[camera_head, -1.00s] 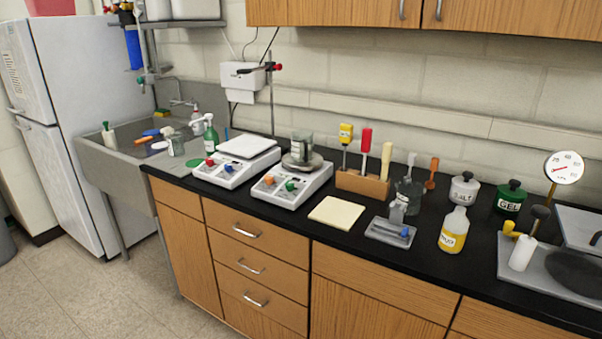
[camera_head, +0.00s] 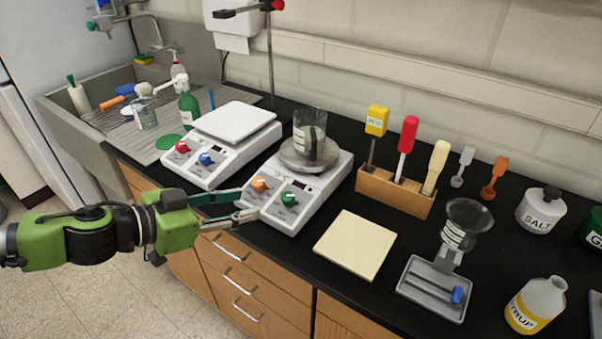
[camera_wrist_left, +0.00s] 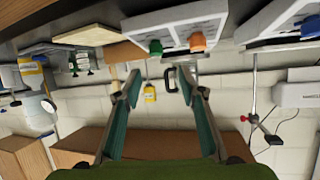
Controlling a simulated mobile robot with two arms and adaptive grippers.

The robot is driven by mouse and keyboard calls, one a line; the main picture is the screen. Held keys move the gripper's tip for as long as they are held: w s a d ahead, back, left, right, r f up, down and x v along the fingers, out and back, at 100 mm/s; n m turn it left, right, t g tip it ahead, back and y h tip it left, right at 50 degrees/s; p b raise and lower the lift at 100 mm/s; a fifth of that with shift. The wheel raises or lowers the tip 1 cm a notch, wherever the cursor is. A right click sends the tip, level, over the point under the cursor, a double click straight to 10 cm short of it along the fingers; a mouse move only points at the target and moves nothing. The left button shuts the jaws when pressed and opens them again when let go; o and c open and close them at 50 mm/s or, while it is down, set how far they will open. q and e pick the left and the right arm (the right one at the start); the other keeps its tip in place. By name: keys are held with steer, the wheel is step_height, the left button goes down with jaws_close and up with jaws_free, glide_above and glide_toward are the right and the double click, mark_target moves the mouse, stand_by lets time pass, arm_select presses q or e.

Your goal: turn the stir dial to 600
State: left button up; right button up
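A white hotplate stirrer (camera_head: 325,185) stands on the black bench with a glass beaker (camera_head: 309,134) on its round plate. Its front panel has an orange dial (camera_head: 259,184) and a green dial (camera_head: 289,199); I cannot read their labels or scale. My left gripper (camera_head: 249,202) is open and empty, its fingers pointing at the front of this stirrer, close to the dials. In the left wrist view the picture is upside down; the green dial (camera_wrist_left: 155,47) and orange dial (camera_wrist_left: 197,41) show beyond the spread fingers (camera_wrist_left: 158,78). My right gripper is out of view.
A second white device (camera_head: 226,150) with red and blue dials stands to the left. A yellowish pad (camera_head: 355,245), a grey scale (camera_head: 434,290) and a wooden tool holder (camera_head: 394,193) are to the right. The sink (camera_head: 65,125) is at the far left.

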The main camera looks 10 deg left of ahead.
arm_select(q)
steer(key=p, duration=0.7)
glide_toward(286, 196)
steer(key=w+d, duration=0.1)
steer(key=w, duration=0.1)
steer(key=p+x, duration=0.1)
steer(key=x, duration=0.2)
steer(key=p+x, duration=0.1)
steer(key=x, duration=0.3)
steer(key=shift+s+f, duration=0.1)
steer(key=shift+f, duration=0.3)
steer(key=shift+w+d+f, duration=0.3)
steer(key=shift+w+d, duration=0.1)
steer(key=shift+w, duration=0.05)
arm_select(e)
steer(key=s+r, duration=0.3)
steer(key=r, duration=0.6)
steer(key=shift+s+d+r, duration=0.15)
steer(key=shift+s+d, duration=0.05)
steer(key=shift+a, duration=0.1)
